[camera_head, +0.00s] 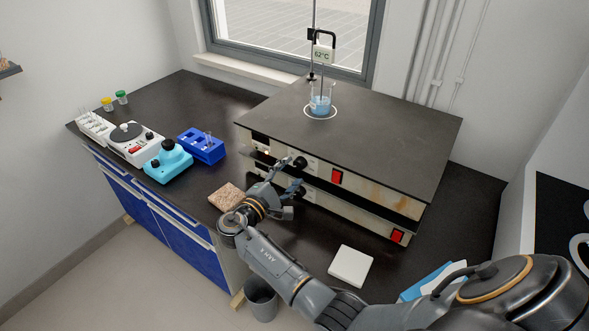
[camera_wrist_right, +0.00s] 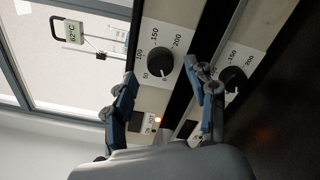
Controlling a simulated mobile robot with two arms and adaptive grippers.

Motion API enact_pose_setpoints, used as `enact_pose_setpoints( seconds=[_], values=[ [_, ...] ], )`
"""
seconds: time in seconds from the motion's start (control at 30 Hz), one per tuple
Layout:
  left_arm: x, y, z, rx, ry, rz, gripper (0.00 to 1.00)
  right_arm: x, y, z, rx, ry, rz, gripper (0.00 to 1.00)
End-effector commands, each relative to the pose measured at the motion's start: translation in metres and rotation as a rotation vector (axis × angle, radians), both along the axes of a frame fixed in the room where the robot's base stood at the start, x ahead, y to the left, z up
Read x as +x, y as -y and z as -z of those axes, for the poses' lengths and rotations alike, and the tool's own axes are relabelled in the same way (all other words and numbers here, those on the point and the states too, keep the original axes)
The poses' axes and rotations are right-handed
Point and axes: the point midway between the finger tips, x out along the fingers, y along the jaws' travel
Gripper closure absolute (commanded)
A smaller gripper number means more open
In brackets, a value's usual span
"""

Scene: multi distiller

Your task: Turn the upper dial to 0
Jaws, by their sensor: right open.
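The upper dial (camera_head: 300,163) is a black knob on the front of the upper hot plate unit (camera_head: 350,115). In the right wrist view the upper dial (camera_wrist_right: 158,62) sits on a white panel marked 50, 100, 150 and 200; I cannot tell its exact setting. My right gripper (camera_head: 287,173) is open in front of the panel. In the right wrist view its fingertips (camera_wrist_right: 162,78) are spread, one to each side of the upper dial, apart from it. The lower dial (camera_wrist_right: 233,79) is close beside one finger. My left gripper is not in view.
A beaker of blue liquid (camera_head: 320,104) stands on the plate under a 62°C display (camera_head: 323,54). Red switches (camera_head: 336,177) are on the fronts. A brown pad (camera_head: 226,196), blue rack (camera_head: 201,147), teal device (camera_head: 167,162) and white pad (camera_head: 351,266) lie on the dark bench.

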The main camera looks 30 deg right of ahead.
Motion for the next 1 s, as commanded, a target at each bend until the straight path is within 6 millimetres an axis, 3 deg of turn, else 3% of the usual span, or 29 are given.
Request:
enact_pose_setpoints(
  seconds=[0.2,0.4,0.6,1.0],
  values=[
    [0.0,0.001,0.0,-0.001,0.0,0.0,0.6,-0.018,-0.046,0.001,0.002,-0.001,-0.002,0.43],
    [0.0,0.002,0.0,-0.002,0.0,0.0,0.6,-0.03,-0.074,0.0,0.0,0.0,-0.001,0.43],
    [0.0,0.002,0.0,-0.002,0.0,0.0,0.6,-0.035,-0.084,0.0,0.0,0.0,0.0,0.43],
    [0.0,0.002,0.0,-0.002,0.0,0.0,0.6,-0.034,-0.084,0.0,-0.001,0.001,0.0,0.43]
  ],
)
